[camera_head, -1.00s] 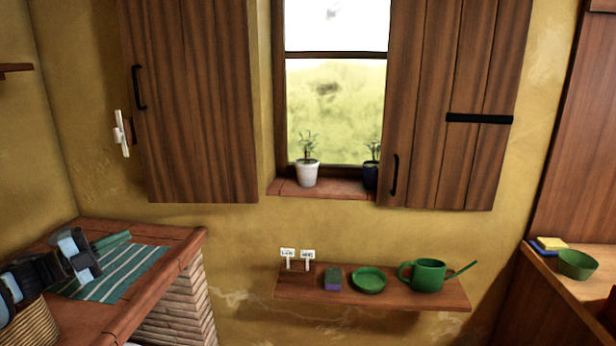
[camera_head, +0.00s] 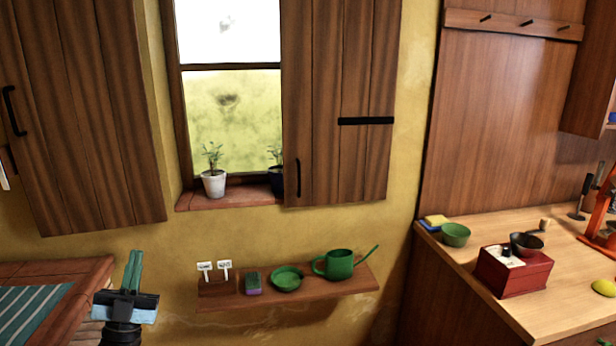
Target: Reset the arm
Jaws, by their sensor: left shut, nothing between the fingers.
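My left gripper (camera_head: 134,256) is at the lower left of the head view. Its two green fingers point up and are close together, with nothing between them. The gripper is apart from the wall shelf (camera_head: 212,305) and stands in front of the brick counter's right edge. My right gripper is out of view.
The brick counter (camera_head: 85,268) carries a striped cloth (camera_head: 22,312). A wooden counter (camera_head: 480,290) at right bears a red box (camera_head: 514,276) and a green bowl (camera_head: 455,235).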

